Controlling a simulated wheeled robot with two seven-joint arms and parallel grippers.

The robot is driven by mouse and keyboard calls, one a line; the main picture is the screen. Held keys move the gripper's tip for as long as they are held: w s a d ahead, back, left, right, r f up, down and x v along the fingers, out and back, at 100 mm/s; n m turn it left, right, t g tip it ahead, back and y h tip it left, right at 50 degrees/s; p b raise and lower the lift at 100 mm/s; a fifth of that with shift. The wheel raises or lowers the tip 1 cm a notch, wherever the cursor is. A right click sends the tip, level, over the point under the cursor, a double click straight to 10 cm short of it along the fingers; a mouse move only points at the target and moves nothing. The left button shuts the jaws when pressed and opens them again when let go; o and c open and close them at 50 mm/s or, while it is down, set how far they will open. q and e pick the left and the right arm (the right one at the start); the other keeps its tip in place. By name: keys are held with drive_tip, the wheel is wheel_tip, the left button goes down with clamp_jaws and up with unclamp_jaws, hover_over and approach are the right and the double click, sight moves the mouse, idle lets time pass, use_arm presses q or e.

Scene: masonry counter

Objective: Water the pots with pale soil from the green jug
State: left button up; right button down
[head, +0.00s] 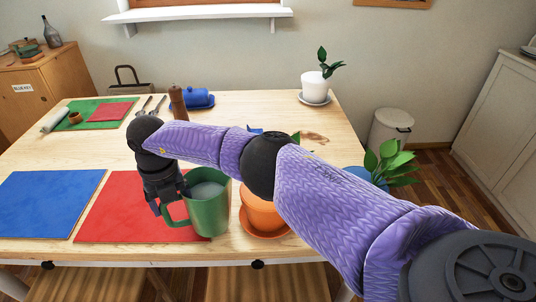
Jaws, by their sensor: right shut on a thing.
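The green jug (211,214) is in front of my right arm's hand, over the right edge of the red mat. It looks upright and has greyish liquid inside. My right gripper (172,200) points down and is shut on the jug's handle. An orange pot (262,212) on an orange saucer stands just right of the jug, partly behind my arm; its soil is hidden. A white pot (314,86) with a leafy plant stands on a saucer at the back right. A blue pot (360,173) with a plant is mostly covered by my arm. My left gripper is not in view.
A blue mat (48,203) and the red mat (128,207) lie along the front. A green mat (92,113), pepper mill (177,102) and blue butter dish (198,97) stand farther back. The table's middle left is clear. A bin (390,128) stands beyond the right edge.

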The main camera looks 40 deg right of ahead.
drive_tip(key=shift+w+d+f+m, duration=0.1)
drive_tip(key=shift+w+m, duration=0.05)
drive_tip(key=shift+m, duration=0.45)
drive_tip(key=shift+w+d+m, duration=0.1)
drive_tip(key=shift+m, duration=0.5)
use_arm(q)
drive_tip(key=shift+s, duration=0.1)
